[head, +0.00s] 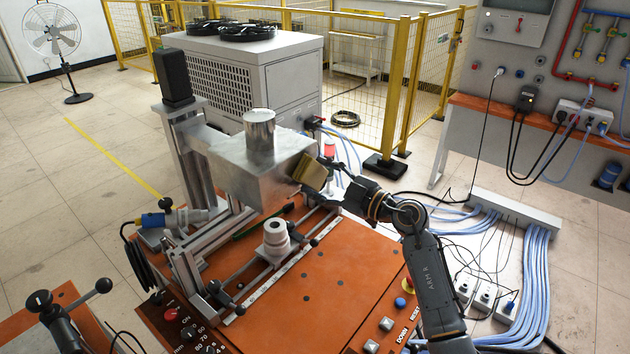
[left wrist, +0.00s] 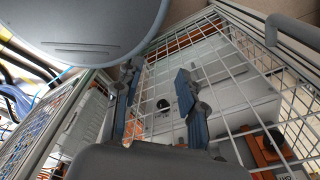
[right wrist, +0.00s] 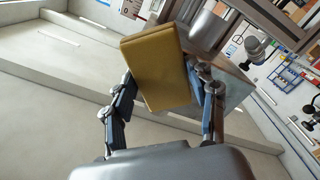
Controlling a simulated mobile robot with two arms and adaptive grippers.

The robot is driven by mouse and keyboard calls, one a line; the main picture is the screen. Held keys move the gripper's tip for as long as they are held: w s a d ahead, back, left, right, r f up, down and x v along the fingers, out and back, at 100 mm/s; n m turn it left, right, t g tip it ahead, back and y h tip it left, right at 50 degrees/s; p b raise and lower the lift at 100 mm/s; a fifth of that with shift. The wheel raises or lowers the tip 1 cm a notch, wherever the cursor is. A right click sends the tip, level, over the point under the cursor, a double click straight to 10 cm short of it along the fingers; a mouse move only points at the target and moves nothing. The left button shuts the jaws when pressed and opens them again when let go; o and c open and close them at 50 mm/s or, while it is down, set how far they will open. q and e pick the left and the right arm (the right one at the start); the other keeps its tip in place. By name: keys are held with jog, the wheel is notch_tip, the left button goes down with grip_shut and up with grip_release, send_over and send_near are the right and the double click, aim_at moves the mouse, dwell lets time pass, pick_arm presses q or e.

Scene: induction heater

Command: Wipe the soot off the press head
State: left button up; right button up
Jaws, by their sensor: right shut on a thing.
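The press head (head: 240,172) is a grey metal box with a cylinder on top, on an upright frame above the orange bench. No soot patch stands out clearly on its visible faces. My right gripper (head: 338,186) is shut on a yellow-brown sponge-like block (head: 311,173) beside the head's right face. In the right wrist view the block (right wrist: 158,68) sits between the fingers and overlaps the metal head (right wrist: 232,85) behind it. I cannot tell whether they touch. My left gripper (left wrist: 158,105) is open and empty in the left wrist view.
The orange bench top (head: 335,270) carries a white stepped cylinder (head: 276,238) on rails below the head. Buttons (head: 387,323) line its front right. A chiller cabinet (head: 285,80) stands behind. Blue cables (head: 535,270) run across the floor at right. A wire cage (left wrist: 235,75) surrounds the left gripper's view.

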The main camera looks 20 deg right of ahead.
aim_at(307, 182)
jog(key=shift+w+d, duration=0.55)
jog(key=shift+d, duration=0.3)
jog(key=shift+r+p, duration=0.1)
jog(key=shift+p, duration=0.6)
jog(key=shift+s+a+p, duration=0.4)
jog(key=shift+a+p, duration=0.25)
jog(key=shift+p, duration=0.45)
jog(key=shift+s+a+p, duration=0.4)
jog(key=shift+a+p, duration=0.25)
jog(key=shift+p, duration=0.05)
jog(key=shift+s+a, duration=0.25)
jog(key=shift+a, duration=0.1)
jog(key=shift+s+a+p, duration=0.35)
jog(key=shift+a+p, duration=0.15)
jog(key=shift+p, duration=0.65)
jog(key=shift+s+a+p, duration=0.4)
jog(key=shift+a+p, duration=0.2)
jog(key=shift+a, duration=0.05)
jog(key=shift+s+a, duration=0.15)
jog(key=shift+a, duration=0.1)
jog(key=shift+s+a+f, duration=0.2)
jog(key=shift+s+a, duration=0.05)
jog(key=shift+a, duration=0.1)
jog(key=shift+s+a, duration=0.6)
jog(key=shift+a, duration=0.3)
jog(key=shift+s+a, duration=0.65)
jog(key=shift+a, duration=0.3)
jog(key=shift+s+a, duration=0.6)
jog(key=shift+a, duration=0.3)
jog(key=shift+d, duration=0.1)
